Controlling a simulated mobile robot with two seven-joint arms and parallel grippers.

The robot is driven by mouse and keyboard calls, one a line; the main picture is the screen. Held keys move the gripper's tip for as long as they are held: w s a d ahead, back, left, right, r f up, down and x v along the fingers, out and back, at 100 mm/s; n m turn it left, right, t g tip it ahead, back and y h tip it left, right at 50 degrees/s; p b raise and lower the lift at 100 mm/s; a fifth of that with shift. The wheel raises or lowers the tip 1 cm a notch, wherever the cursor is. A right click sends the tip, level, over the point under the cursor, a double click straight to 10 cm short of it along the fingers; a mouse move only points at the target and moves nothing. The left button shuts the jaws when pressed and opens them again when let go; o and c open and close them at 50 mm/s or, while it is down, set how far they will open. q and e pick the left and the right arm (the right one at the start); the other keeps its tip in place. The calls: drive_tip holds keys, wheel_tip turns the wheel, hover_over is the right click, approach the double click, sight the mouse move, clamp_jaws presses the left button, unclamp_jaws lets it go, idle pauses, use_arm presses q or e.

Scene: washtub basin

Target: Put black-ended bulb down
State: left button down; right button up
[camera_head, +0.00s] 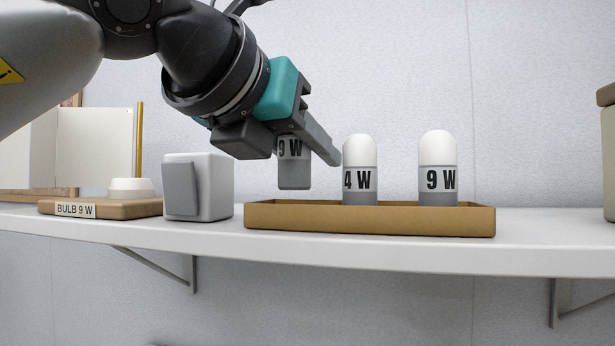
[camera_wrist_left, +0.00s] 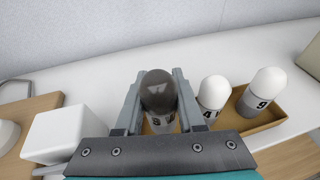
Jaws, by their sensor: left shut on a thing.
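The black-ended bulb (camera_wrist_left: 158,90) has a dark rounded top and a grey lower part with a "W" label. In the head view its label and grey base (camera_head: 294,172) show below the gripper, and its top is hidden. My left gripper (camera_head: 316,140) is shut on it, one finger on each side in the wrist view. The bulb is upright, its base a little above the left part of the shallow brown tray (camera_head: 370,222). Two white-topped bulbs stand in the tray: a 4 W bulb (camera_head: 360,165) and a 9 W bulb (camera_head: 437,165).
A white-grey box (camera_head: 200,187) stands just left of the tray. Everything is on a white shelf (camera_head: 400,254). A container (camera_head: 607,160) stands at the right edge.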

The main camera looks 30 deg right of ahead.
use_arm(q)
wheel_tip(320, 180, down, 3)
drive_tip(key=shift+r, duration=0.2)
drive_tip(key=shift+f, duration=0.15)
drive_tip(key=c, duration=0.5)
unclamp_jaws()
